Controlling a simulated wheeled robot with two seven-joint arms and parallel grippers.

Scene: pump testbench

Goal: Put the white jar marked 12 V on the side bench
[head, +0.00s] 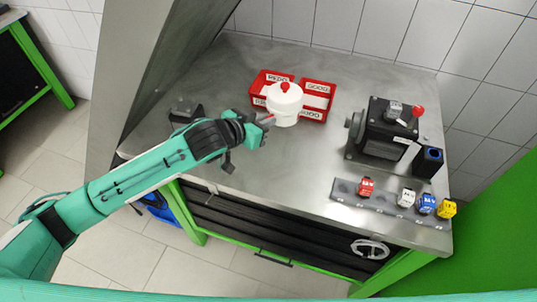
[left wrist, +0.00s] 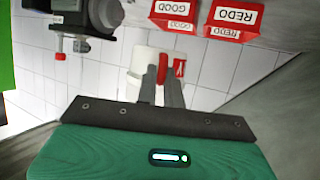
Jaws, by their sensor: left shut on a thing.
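The white jar (head: 284,108) with a red knob on its lid is in front of the red bins in the head view. It is upright; I cannot tell whether it touches the bench. My left gripper (head: 267,121) is at its near left side, shut on it. In the left wrist view the jar (left wrist: 144,60) shows behind the closely set fingers (left wrist: 162,82), with a red part beside them. A red mark is partly visible; the full 12 V marking is not readable. A green-framed bench (head: 17,22) stands at the far left. My right gripper is out of view.
Red bins marked REDO and GOOD (head: 318,88) stand behind the jar. A dark pump (head: 384,132) with a red knob and a blue-topped black holder (head: 429,161) are to the right. Small coloured blocks sit on a front strip (head: 385,203). A small dark block (head: 186,111) lies left.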

